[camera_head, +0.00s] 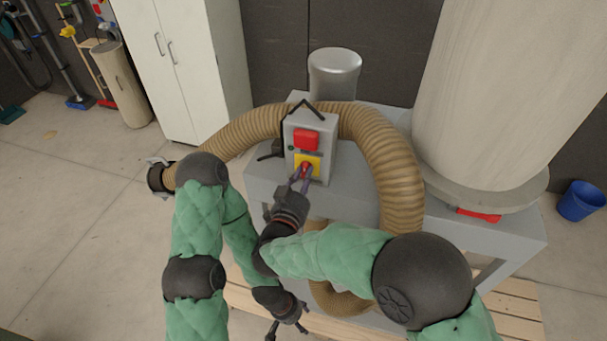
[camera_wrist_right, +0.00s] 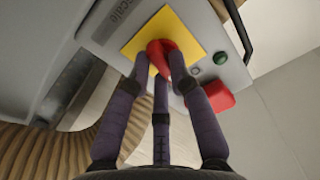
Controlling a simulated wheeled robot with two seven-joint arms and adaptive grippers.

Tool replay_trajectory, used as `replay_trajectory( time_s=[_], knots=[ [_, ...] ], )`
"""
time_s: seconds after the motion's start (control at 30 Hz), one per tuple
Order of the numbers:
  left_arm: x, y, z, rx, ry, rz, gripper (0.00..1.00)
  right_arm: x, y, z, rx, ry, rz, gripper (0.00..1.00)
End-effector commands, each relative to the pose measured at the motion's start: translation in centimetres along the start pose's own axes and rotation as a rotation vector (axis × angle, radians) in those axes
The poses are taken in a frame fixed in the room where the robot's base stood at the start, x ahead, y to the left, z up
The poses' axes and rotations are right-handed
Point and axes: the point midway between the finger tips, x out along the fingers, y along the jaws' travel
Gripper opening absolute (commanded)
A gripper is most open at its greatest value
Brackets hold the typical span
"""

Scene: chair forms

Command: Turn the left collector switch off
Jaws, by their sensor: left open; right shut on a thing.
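The collector switch box (camera_head: 323,150) is a grey box on the front of the grey machine, under a bent handle. It bears a red knob (camera_wrist_right: 160,50) on a yellow plate (camera_head: 314,160). My right gripper (camera_head: 301,178) is shut on this red knob. In the right wrist view its purple fingers (camera_wrist_right: 160,75) touch the knob around its sides and partly hide it, so I cannot tell how it is turned. My left gripper (camera_head: 287,330) is open and empty, low in the head view and well away from the box.
A red block (camera_head: 306,139) and a green button (camera_wrist_right: 220,58) sit on the same box. A tan ribbed hose (camera_head: 392,170) arches behind it. A large pale drum (camera_head: 500,90) stands right, a white cabinet (camera_head: 180,60) at the back left.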

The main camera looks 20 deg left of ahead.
Motion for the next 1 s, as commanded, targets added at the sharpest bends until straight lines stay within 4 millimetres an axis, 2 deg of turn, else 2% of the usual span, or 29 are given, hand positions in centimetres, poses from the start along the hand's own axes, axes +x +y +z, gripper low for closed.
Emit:
replay_trajectory(
  time_s=[0.4,0.93,0.97,1.0],
  knots=[
    [-0.93,0.33,0.04,0.0,0.0,0.0,0.61,0.01,0.0,-0.11,-0.182,0.0,0.0,0.0],
    [-0.99,0.35,0.04,0.0,0.0,0.0,0.61,0.01,0.0,-0.07,-0.205,0.0,0.0,0.0],
    [-0.99,0.35,0.04,0.0,0.0,0.0,0.61,0.01,0.0,-0.07,-0.205,0.0,0.0,0.24],
    [-0.99,0.35,0.04,0.0,0.0,0.0,0.61,0.01,0.0,-0.07,-0.205,0.0,0.0,0.35]
  ],
)
